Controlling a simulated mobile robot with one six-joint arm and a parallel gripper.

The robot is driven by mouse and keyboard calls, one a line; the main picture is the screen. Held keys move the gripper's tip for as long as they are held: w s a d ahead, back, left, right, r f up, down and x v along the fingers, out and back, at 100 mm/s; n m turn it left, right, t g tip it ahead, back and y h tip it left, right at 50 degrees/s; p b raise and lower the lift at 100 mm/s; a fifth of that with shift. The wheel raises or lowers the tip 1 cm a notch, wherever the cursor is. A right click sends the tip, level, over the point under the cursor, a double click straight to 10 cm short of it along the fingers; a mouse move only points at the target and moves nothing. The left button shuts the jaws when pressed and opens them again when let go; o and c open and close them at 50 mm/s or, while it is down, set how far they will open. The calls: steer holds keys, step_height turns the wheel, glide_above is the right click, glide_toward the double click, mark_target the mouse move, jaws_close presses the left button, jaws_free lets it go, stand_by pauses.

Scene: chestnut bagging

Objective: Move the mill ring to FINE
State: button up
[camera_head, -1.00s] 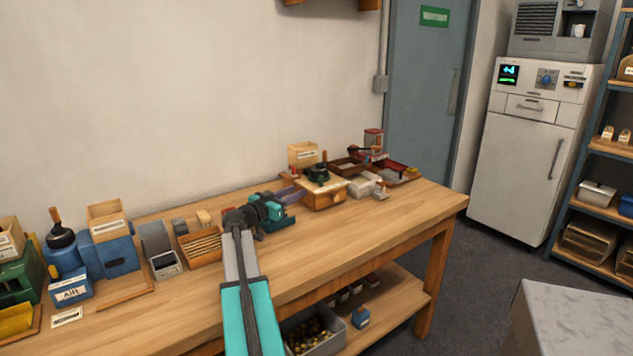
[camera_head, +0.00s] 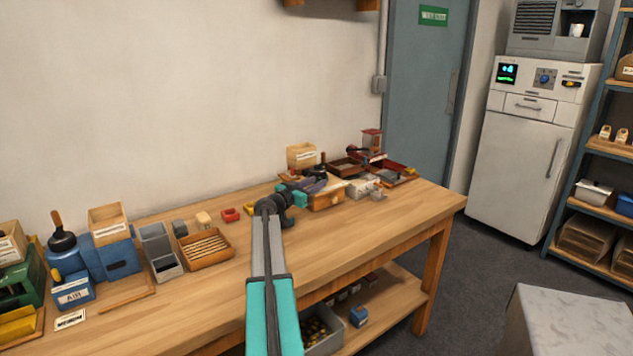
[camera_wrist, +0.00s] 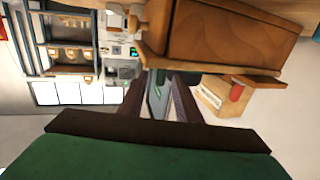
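The mill (camera_head: 326,197) is a wooden box with a dark top and handle, towards the right of the bench in the head view. My gripper (camera_head: 318,185) is right at the mill's left side and partly covers its top. In the wrist view, the mill's brown wooden body (camera_wrist: 215,38) fills the upper right, close to my gripper (camera_wrist: 160,92). The fingers are apart with a gap between them and nothing held. I cannot make out the mill ring or a FINE mark; I cannot tell whether my gripper touches the mill.
A labelled wooden bin (camera_head: 301,156) stands behind the mill. Dark and red trays (camera_head: 392,166) and a light grey container (camera_head: 361,187) lie to its right. A slatted wooden tray (camera_head: 205,248) sits further left. The bench front (camera_head: 370,222) is clear.

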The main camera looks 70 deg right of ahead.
steer(key=shift+s+d, duration=0.25)
steer(key=shift+d, duration=0.4)
